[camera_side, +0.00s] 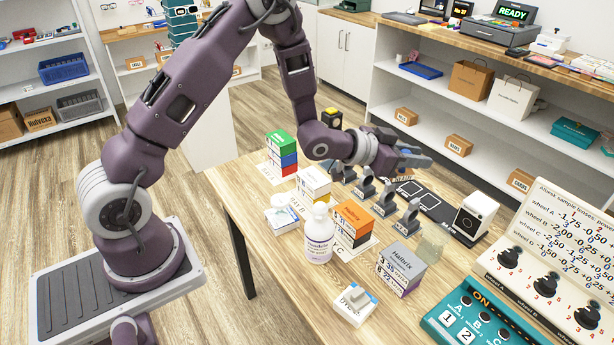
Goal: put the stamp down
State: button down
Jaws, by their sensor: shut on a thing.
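Several grey upright pieces with dark bases, perhaps stamps or holders, stand in a row below the gripper, the nearest being a grey piece (408,218). A dark mat (437,207) with white outlines lies to their right. The gripper appears raised above both; the exact gap cannot be told.
A white bottle (319,238), an orange-topped box stack (353,218), a grey-topped box stack (403,265) and a green-topped stack (281,146) crowd the table's left and middle. A white device (474,217) and a teal console (480,322) stand right. Bare wood shows at front left.

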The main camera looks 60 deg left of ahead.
jog(key=s+a+n+y, duration=0.2)
jog(key=a+n+y, duration=0.15)
jog(key=a, duration=0.85)
jog(key=s+a+n+y, duration=0.2)
jog(key=a+n+y, duration=0.15)
jog(key=a, duration=0.85)
jog(key=s+a+n+g+y, duration=0.2)
jog(key=s+a+n+y, duration=0.15)
jog(key=s+a, duration=0.55)
jog(key=s+a+n+g+y, duration=0.35)
jog(key=s+a, duration=0.35)
jog(key=a, duration=0.5)
jog(key=shift+t+y, duration=0.25)
jog(key=shift+y, duration=0.25)
notch_tip(320, 180, down, 20)
jog(key=shift+f, duration=0.1)
jog(key=shift+w+f, duration=0.1)
jog(key=shift+f, duration=0.1)
jog(key=c, duration=1.2)
grip_release()
jog(key=shift+o, duration=0.2)
